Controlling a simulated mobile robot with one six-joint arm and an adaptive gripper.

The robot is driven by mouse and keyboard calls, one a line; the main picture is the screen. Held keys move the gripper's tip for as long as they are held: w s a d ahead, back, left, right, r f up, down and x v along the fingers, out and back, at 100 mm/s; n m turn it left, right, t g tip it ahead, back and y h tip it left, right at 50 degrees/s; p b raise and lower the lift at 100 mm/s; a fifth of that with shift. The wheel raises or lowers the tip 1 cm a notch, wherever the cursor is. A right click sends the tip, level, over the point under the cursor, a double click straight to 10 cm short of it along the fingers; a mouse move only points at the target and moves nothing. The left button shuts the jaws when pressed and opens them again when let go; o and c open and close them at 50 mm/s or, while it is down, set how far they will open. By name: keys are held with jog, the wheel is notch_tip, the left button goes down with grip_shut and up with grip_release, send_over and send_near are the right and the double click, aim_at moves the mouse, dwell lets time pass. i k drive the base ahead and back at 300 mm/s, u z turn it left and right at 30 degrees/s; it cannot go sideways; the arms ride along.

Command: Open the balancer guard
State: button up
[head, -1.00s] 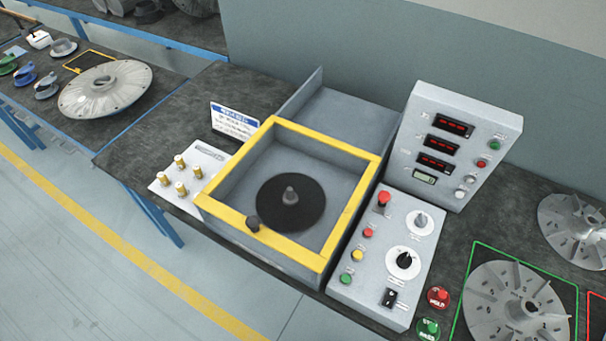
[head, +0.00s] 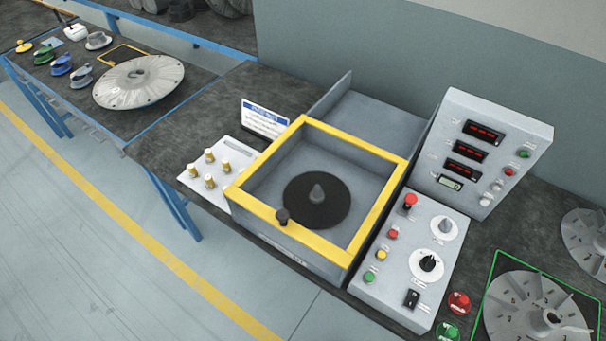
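Whether a clear pane fills the frame, I cannot tell. A grey panel (head: 380,122) lies behind the frame. My gripper is not in view.
A control panel (head: 403,262) with buttons and dials stands right of the box, with a display unit (head: 482,150) behind it. A plate with brass-coloured weights (head: 218,172) and a sign (head: 264,117) stand left. Finned impellers (head: 530,315) lie right. The floor in front is clear.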

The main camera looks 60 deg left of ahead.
aim_at(280, 218)
jog(key=u, duration=1.2)
jog(key=k, duration=0.9)
jog(key=u, duration=0.8)
jog(key=i, duration=0.5)
jog(key=u, duration=0.1)
